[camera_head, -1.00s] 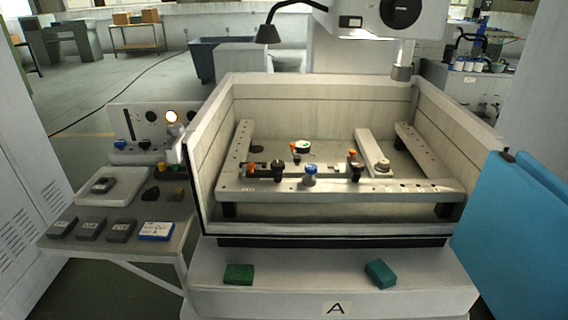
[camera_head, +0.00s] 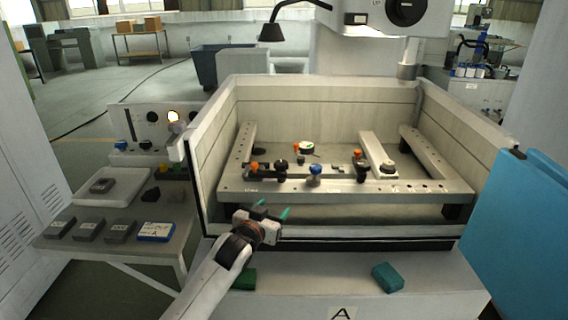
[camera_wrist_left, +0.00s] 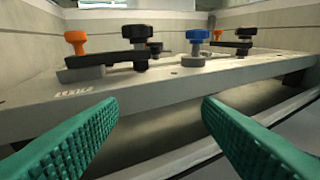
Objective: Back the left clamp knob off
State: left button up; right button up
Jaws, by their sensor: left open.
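The left clamp stands on the front rail (camera_head: 335,187) of the machine tank. It has a black knob (camera_head: 281,164) and an orange-topped post (camera_head: 254,167) to its left. In the left wrist view the black knob (camera_wrist_left: 135,35) sits upright on a dark clamp bar, with the orange post (camera_wrist_left: 76,40) at the bar's left end. My left gripper (camera_head: 271,208) is open and empty, in front of the rail and apart from the knob. Its green fingers (camera_wrist_left: 160,106) spread below the clamp in the wrist view. My right gripper is not in view.
A blue knob (camera_head: 315,170) stands right of the left clamp, and another clamp with a black knob (camera_head: 362,176) farther right. The tank's front wall (camera_head: 400,228) lies below the rail.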

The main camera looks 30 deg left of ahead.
pick_arm(q)
jog(key=t, duration=0.2)
send_near(282, 161)
jog(key=shift+n+y, duration=0.3)
jog(key=w, duration=0.3)
jog(key=w+a, duration=0.1)
jog(key=w, duration=0.3)
jog(key=w+p, duration=0.1)
jog(key=w, duration=0.3)
jog(key=shift+a+f, duration=0.35)
jog(key=shift+f, duration=0.05)
jog(key=c, duration=1)
jog(key=shift+r+n+y+b, duration=0.1)
jog(key=shift+n+y+b, duration=0.2)
jog(key=shift+n+y, duration=0.15)
jog(key=shift+n+y+b, duration=0.55)
jog(key=shift+y+b, duration=0.1)
jog(key=shift+y, duration=0.3)
jog(key=n+g+y+b, duration=0.1)
jog(key=b, duration=0.1)
jog(key=n+g+y+b, duration=0.1)
jog(key=y+b, duration=0.1)
jog(key=shift+s+a+b, duration=0.1)
jog(key=shift+a+b, duration=0.15)
jog(key=shift+b, duration=0.05)
jog(key=shift+a+r+n+g+y+b, duration=0.1)
jog(key=shift+n+g+y+b, duration=0.2)
jog(key=shift+y+b, duration=0.1)
